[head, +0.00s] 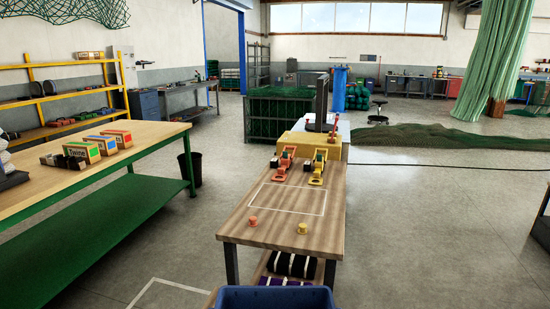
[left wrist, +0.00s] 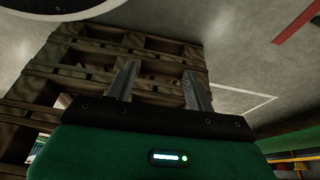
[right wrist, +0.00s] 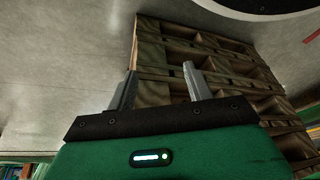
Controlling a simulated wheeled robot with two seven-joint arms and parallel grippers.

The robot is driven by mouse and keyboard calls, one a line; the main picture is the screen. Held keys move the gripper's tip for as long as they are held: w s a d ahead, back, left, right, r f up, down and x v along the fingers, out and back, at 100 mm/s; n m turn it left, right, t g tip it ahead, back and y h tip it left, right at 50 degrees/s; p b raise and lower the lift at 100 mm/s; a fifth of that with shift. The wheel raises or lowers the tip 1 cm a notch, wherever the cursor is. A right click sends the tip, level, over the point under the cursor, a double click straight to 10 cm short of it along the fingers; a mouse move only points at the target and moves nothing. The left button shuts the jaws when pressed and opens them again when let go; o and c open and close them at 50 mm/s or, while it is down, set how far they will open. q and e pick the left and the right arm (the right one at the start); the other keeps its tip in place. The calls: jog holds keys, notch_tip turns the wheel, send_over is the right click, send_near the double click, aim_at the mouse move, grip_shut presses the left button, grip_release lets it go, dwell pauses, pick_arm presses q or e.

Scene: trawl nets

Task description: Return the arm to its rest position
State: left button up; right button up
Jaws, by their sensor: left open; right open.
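My left gripper (left wrist: 158,85) shows in the left wrist view with its two fingers apart and nothing between them. A wooden pallet lies beyond the fingertips. My right gripper (right wrist: 159,88) shows in the right wrist view, also open and empty, with pallet boards behind it. Neither gripper nor arm shows in the head view. No contact between the fingers and anything is visible.
A wooden table (head: 282,236) stands ahead with orange and yellow devices (head: 319,168) and two small pieces (head: 303,228). A blue bin (head: 275,298) is at the bottom edge. A green-legged workbench (head: 90,152) stands left. Open floor (head: 430,240) lies right. The wooden pallet (left wrist: 150,50) is below.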

pick_arm(q)
jog(key=s+a+f+g+p, duration=0.1)
jog(key=s+a+f+p, duration=0.1)
jog(key=s, duration=0.4)
jog(key=s+a+f+g+p, duration=0.1)
jog(key=s+a+f+p, duration=0.1)
jog(key=s+p, duration=0.3)
jog(key=s+a+f+g+y+p, duration=0.1)
jog(key=s+a+f+p, duration=0.2)
jog(key=s, duration=0.6)
jog(key=shift+f, duration=0.7)
pick_arm(e)
jog(key=s+d+f+g, duration=0.1)
jog(key=s+d+f, duration=0.2)
jog(key=s, duration=0.7)
jog(key=s+d+f+g+h, duration=0.1)
jog(key=s+d+f, duration=0.3)
jog(key=s, duration=0.6)
jog(key=shift+f+g, duration=0.5)
jog(key=shift+f, duration=0.2)
